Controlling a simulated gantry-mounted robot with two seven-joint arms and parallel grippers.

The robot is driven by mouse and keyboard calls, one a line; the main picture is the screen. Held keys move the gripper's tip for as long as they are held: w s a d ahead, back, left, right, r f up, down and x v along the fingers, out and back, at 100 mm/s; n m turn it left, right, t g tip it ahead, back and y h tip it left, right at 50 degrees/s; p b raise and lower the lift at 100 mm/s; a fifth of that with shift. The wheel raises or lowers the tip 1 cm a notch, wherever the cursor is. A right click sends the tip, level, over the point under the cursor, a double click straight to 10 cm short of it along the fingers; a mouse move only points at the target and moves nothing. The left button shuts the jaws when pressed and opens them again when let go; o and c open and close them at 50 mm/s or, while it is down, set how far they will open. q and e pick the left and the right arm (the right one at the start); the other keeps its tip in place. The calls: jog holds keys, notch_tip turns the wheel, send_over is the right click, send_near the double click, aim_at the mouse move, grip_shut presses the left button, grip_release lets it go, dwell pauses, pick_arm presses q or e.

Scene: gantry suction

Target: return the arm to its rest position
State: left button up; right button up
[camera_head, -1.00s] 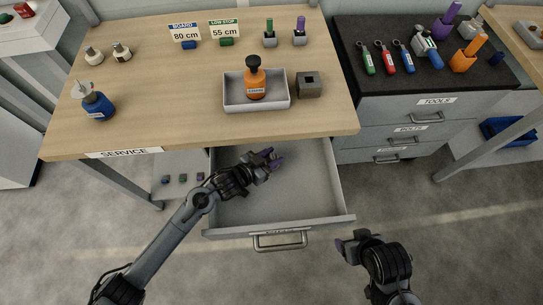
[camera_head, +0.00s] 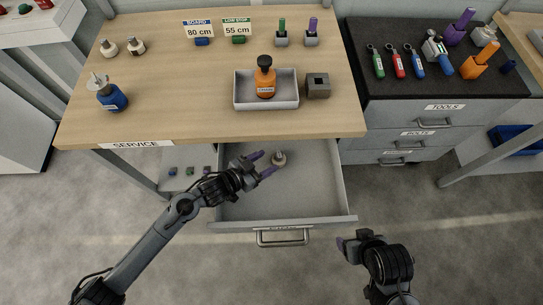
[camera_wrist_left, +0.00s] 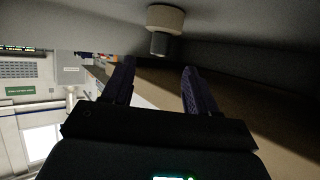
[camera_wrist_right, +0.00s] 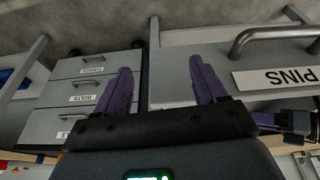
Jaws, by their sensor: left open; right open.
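My left gripper (camera_head: 262,165) is over the open drawer (camera_head: 320,190) under the service bench, its purple fingers spread and empty. My right gripper (camera_head: 350,243) is in front of the drawer's right corner, over the floor. In the right wrist view its fingers (camera_wrist_right: 162,85) are open with nothing between them.
The drawer front with its handle (camera_head: 283,238) juts out below the bench top (camera_head: 180,120). On the bench, a grey tray (camera_head: 245,102) holds an orange bottle (camera_head: 265,80), beside a grey block (camera_head: 317,86). A blue bottle (camera_head: 110,95) stands left. The tool cabinet (camera_head: 400,120) is at right.

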pick_arm(q)
jog(key=shift+s+a+r, duration=0.25)
jog(key=shift+s+a, duration=0.1)
jog(key=shift+s, duration=0.05)
